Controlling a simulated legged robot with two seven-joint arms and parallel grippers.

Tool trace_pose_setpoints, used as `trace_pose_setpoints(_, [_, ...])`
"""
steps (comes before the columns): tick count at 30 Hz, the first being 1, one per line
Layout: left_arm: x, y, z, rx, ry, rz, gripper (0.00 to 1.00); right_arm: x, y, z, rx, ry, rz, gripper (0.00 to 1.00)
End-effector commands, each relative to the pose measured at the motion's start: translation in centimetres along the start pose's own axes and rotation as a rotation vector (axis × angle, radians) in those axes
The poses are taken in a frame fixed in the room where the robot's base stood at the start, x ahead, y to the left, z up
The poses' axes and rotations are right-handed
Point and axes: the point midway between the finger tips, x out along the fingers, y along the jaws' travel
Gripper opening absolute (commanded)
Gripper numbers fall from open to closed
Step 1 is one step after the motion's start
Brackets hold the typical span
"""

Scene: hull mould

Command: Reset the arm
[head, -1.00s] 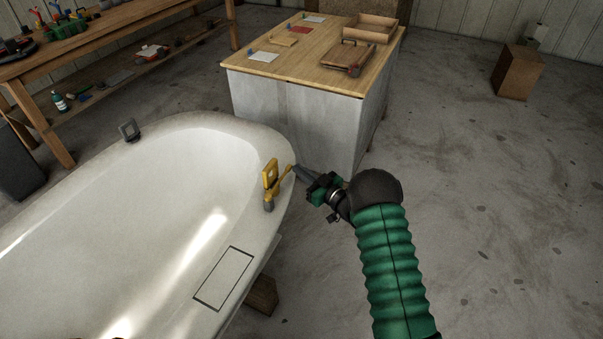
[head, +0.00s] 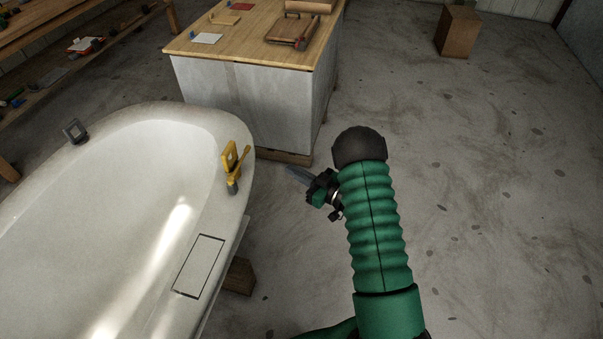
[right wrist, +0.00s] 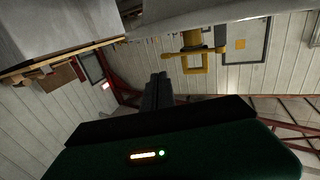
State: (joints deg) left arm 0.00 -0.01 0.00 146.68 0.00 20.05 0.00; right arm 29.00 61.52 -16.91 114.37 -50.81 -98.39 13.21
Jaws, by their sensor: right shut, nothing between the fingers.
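My right gripper (head: 299,175) is on the green sleeved arm in the head view. It is shut and empty, over the floor to the right of the white hull mould (head: 222,212). A yellow clamp (head: 231,165) sits on the mould's right rim, apart from the gripper tip. In the right wrist view the shut fingers (right wrist: 158,90) show in the middle, with the yellow clamp (right wrist: 194,62) beyond them. My left gripper is not in view.
A workbench with a wooden top (head: 262,48) stands behind the mould, bearing papers and a tray. A grey clamp (head: 75,131) is on the mould's far left rim. A wooden box (head: 458,31) stands at the back right. The floor on the right is clear.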

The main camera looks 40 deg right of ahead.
Motion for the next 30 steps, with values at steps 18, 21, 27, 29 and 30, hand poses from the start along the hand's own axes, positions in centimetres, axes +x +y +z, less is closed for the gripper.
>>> trace_pose_setpoints(18, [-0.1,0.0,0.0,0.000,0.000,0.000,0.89,-2.8,0.1,0.1,-0.001,-0.002,0.003,0.00])
trace_pose_setpoints(21, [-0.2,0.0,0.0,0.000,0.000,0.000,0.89,-2.1,0.2,-0.1,-0.014,-0.025,0.018,0.00])
trace_pose_setpoints(27, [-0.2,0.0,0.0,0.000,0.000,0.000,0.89,2.3,-0.2,-1.2,-0.083,-0.304,0.185,0.00])
trace_pose_setpoints(29, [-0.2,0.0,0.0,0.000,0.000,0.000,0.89,2.6,-1.5,-1.4,-0.076,-0.432,0.245,0.00])
trace_pose_setpoints(30, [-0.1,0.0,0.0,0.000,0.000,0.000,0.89,2.2,-2.7,-1.5,-0.064,-0.519,0.276,0.00])
